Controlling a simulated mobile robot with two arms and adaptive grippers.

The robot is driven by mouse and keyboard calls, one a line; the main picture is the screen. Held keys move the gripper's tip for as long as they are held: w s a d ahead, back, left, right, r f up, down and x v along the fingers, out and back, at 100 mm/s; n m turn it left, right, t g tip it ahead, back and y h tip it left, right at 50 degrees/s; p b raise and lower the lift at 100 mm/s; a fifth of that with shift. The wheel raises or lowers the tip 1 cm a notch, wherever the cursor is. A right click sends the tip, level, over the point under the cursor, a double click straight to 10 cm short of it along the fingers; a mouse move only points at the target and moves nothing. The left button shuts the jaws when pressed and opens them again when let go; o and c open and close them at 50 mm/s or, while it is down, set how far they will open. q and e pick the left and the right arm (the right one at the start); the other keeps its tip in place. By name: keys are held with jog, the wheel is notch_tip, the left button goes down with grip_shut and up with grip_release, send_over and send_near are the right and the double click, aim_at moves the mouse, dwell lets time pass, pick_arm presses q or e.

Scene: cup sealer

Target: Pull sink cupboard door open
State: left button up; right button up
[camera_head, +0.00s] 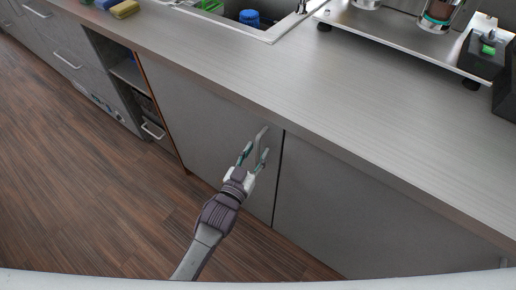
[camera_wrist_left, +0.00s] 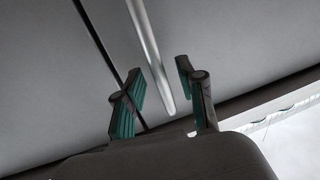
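The sink cupboard door (camera_head: 200,115) is a flat grey panel below the counter, under the sink, and stands shut. Its upright metal bar handle (camera_head: 261,135) is near the door's right edge, and it also shows in the left wrist view (camera_wrist_left: 148,45). My left gripper (camera_head: 256,156) is at the handle with its fingers apart. In the left wrist view the handle's end lies between the two teal-padded fingers (camera_wrist_left: 161,78), with a gap visible on each side. How deep the handle sits between the fingers is hard to tell. My right gripper is not in view.
The counter (camera_head: 290,85) overhangs the doors. Another grey door (camera_head: 350,210) is to the right, past a dark gap. Open shelves (camera_head: 130,72) and drawers are to the left. The wooden floor (camera_head: 80,170) in front is clear. A metal-topped stand (camera_head: 400,38) holds cups.

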pick_arm(q)
jog(key=shift+w+d, duration=0.35)
jog(key=shift+w, duration=0.3)
grip_shut()
